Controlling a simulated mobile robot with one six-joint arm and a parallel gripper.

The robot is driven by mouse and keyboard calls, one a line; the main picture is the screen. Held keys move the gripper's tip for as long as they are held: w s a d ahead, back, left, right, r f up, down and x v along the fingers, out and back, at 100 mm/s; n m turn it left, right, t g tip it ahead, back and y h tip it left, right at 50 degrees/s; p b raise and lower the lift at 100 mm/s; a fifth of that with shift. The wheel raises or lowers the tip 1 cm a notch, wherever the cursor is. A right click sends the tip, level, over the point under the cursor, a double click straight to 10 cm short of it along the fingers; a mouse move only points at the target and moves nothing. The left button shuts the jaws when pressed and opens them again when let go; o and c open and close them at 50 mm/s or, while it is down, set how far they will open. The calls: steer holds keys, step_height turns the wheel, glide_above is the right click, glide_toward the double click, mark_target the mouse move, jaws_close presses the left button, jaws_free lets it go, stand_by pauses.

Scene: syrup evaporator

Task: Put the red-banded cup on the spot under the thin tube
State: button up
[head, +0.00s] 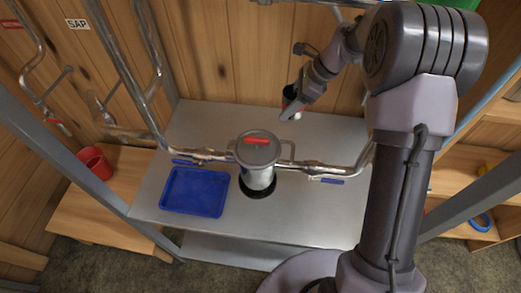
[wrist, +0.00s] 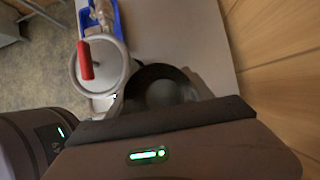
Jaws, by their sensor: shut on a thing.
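My gripper (head: 300,106) is at the back right of the metal table, in front of the plank wall. It is shut on a small dark cup with a red patch, the red-banded cup (head: 289,93), held above the table. In the wrist view the cup (wrist: 160,88) shows its round, dark open mouth, with no visible contents. Pipes run to both sides of a grey lidded pot (head: 258,172); I cannot tell which is the thin tube. The spot under it cannot be made out.
The pot, with a red lid handle (head: 257,140), stands mid-table on a black ring. A blue tray (head: 194,192) lies to its left. A red cup (head: 95,162) stands on the left wooden bench. The table's back part is clear.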

steer(key=b, duration=0.4)
glide_above(282, 158)
step_height(282, 158, down, 7)
step_height(282, 158, down, 17)
steer(key=b, duration=0.6)
steer(key=shift+w+r+b, duration=0.1)
steer(key=shift+b, duration=0.25)
steer(key=shift+r, duration=0.15)
steer(key=o, duration=1.4)
steer(key=shift+c, duration=0.2)
